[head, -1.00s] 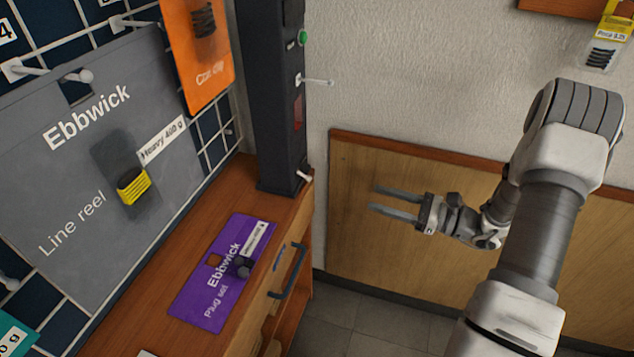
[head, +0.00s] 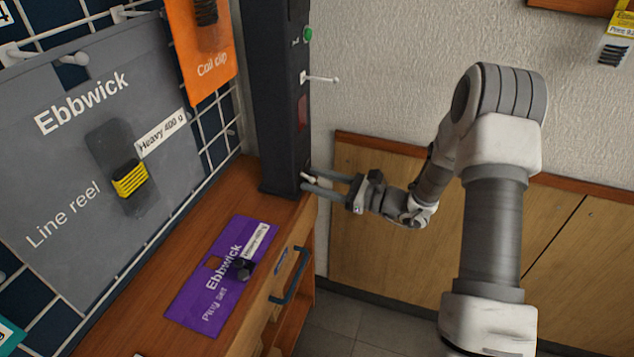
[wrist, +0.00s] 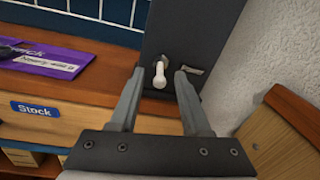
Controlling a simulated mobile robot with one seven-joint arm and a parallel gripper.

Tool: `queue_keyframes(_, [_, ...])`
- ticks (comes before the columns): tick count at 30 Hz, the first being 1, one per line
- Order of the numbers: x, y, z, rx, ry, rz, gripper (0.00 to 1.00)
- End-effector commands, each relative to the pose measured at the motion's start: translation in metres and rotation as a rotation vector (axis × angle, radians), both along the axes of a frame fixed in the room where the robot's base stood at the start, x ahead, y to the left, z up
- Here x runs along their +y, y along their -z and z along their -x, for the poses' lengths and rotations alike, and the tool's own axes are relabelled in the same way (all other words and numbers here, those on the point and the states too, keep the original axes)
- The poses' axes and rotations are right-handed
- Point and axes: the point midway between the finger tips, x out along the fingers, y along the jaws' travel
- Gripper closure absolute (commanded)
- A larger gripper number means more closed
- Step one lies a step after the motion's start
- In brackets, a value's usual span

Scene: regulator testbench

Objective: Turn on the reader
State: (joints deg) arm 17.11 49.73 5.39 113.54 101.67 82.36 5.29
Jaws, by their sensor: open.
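The reader appears to be the dark upright column (head: 281,110) at the counter's back right end. It has a green button (head: 308,34) near its top and a pale peg-like lever (head: 305,78) partway down. A second white lever with a rounded end (wrist: 159,80) sticks out low on the column in the wrist view. My gripper (head: 310,180) is open at the column's lower part. In the wrist view its two fingers (wrist: 160,74) stand either side of the low white lever. I cannot tell whether either finger touches it.
A purple package (head: 222,275) lies on the wooden counter (head: 170,265), left of my gripper. A drawer handle (head: 290,275) juts from the counter's front. A grid rack with a large grey package (head: 85,200) and an orange package (head: 211,70) stands left. A textured wall is close on the right.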

Motion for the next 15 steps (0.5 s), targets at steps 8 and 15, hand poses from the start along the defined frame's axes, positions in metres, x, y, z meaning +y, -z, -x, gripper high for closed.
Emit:
queue_keyframes(8, [0.0018, -0.0003, -0.0009, 0.000, 0.000, 0.000, 0.53])
queue_keyframes(15, [0.0016, -0.0001, -0.0008, 0.000, 0.000, 0.000, 0.92])
